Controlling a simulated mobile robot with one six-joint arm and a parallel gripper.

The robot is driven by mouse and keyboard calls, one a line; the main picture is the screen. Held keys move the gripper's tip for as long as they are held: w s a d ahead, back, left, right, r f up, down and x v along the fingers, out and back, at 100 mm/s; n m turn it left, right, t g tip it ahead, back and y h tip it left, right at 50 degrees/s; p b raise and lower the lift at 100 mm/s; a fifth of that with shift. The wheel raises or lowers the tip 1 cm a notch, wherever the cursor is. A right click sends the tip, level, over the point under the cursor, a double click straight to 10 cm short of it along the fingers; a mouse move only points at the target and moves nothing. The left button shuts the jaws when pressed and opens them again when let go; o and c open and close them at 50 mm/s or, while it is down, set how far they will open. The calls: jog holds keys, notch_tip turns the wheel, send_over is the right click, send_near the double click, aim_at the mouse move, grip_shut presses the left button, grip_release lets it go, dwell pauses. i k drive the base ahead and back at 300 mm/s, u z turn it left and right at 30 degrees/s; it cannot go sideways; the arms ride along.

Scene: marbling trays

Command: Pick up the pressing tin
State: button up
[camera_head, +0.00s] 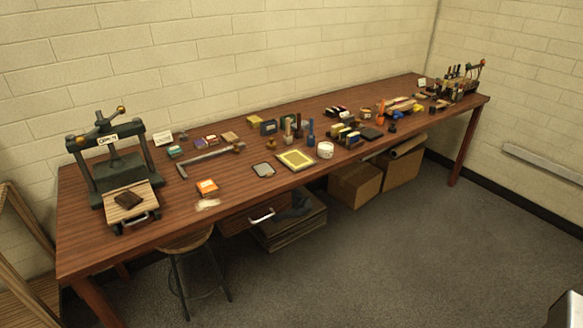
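I cannot tell for certain which thing is the pressing tin. A small white round container (326,150) stands upright near the table's front edge, right of the middle. A flat yellow square piece with a pale border (295,159) lies just left of it. My gripper is not in view.
The long brown table (240,205) runs along the brick wall. A metal bar (210,160), a phone-like slab (264,170) and several jars and bottles crowd it. A stool (188,240) and cardboard boxes (355,187) are below. Grey floor (400,270) in front is open.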

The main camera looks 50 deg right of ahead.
aim_at(264, 169)
jog(key=u, duration=0.8)
jog(key=k, duration=0.1)
jog(key=z, duration=2.2)
jog(key=k, duration=0.9)
jog(key=u, duration=0.15)
jog(key=i, duration=0.65)
